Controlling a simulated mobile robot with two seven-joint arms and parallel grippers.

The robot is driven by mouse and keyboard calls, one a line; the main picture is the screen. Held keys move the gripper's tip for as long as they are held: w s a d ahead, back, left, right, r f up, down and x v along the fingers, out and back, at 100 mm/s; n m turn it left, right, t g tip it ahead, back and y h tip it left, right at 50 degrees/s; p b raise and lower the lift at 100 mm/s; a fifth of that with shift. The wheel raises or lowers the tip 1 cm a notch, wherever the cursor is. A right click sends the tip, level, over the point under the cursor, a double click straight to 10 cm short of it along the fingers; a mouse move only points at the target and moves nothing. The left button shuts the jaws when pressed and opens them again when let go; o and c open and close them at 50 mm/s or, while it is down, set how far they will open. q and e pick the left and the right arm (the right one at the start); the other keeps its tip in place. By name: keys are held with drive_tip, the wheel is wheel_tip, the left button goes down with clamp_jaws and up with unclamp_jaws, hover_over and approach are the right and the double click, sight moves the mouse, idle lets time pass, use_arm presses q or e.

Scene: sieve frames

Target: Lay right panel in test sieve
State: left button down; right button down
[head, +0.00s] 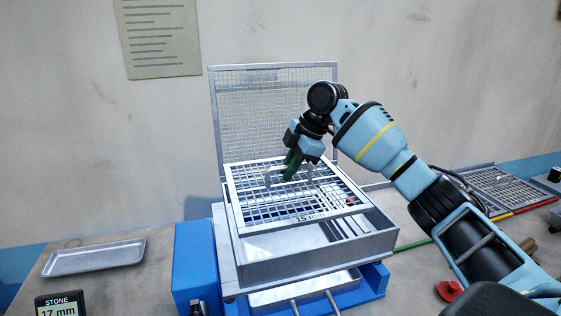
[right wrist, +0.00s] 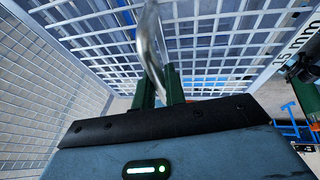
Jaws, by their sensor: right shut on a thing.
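A square metal grid panel (head: 237,210) with a "mm" label on its near edge is over the open metal test sieve box (head: 320,258). My right gripper (head: 291,172) is shut on the panel's wire handle (head: 268,180), near the middle of the panel. In the right wrist view the handle (right wrist: 151,45) stands between the green fingers, with the grid (right wrist: 225,48) beyond. The panel's near edge appears above and behind the box's front rim, and the box's inside shows below it. Whether its far edge touches the box is unclear. My left gripper is not in view.
A fine mesh screen (head: 262,112) stands upright at the back of the box. The box sits on a blue stand (head: 195,262) above a pull-out tray (head: 305,290). An empty metal tray (head: 95,258) and "STONE 17 mm" display (head: 60,305) are left. Another grid panel (head: 505,187) lies right.

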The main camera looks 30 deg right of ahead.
sight(291, 183)
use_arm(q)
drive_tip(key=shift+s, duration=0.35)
use_arm(e)
drive_tip(key=shift+s+r, duration=0.25)
drive_tip(key=shift+w+f, duration=0.1)
drive_tip(key=shift+f, duration=2.55)
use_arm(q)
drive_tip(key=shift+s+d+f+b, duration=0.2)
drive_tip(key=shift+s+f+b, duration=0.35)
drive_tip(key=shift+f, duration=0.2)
use_arm(e)
wheel_tip(291, 183, down, 7)
drive_tip(key=shift+f, duration=0.15)
